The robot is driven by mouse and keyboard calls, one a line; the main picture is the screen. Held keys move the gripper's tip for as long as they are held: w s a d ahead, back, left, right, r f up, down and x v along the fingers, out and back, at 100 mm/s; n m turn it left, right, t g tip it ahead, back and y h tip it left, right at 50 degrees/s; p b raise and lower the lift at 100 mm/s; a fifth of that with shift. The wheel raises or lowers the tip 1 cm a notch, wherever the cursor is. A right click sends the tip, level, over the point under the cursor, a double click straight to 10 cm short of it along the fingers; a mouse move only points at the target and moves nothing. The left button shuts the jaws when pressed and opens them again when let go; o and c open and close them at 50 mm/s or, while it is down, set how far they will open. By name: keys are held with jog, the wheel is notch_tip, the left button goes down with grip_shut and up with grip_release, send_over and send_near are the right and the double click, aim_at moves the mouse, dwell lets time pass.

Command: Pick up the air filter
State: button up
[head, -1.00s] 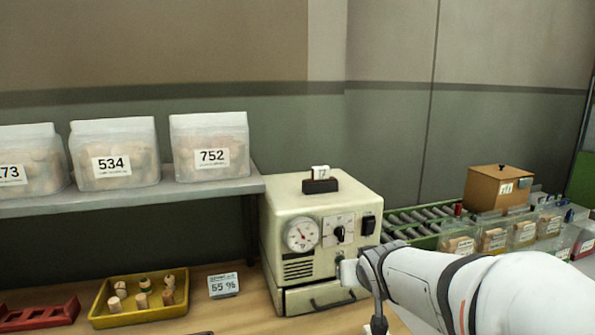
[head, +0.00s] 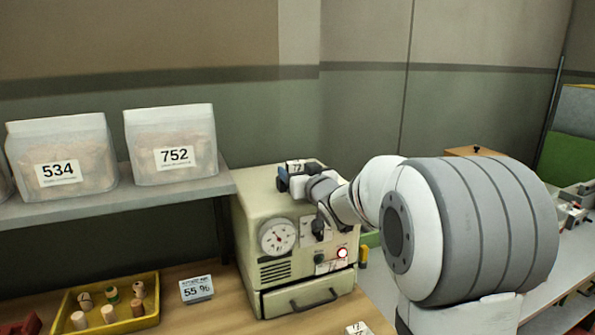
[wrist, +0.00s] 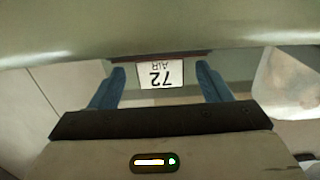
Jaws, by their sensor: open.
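A white card reading "72 AIR" (wrist: 160,73) shows upside down between my fingers in the wrist view. It appears to be the air filter's label, with a thin dark reddish edge behind it. In the head view the card (head: 295,167) is on top of the cream machine (head: 262,212), and my gripper covers most of what lies beneath it. My gripper (wrist: 161,70) is open, with one blue finger on each side of the card. In the head view my gripper (head: 290,180) is at the machine's top. I cannot tell whether the fingers touch anything.
The machine has a dial (head: 278,238), a lit red lamp (head: 342,253) and a drawer. A shelf (head: 110,200) with labelled bags is to the left.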

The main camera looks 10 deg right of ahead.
jog(key=x, duration=0.2)
jog(key=shift+w+a, duration=0.1)
jog(key=shift+w, duration=0.25)
jog(key=shift+c, duration=0.3)
jog(key=c, duration=1)
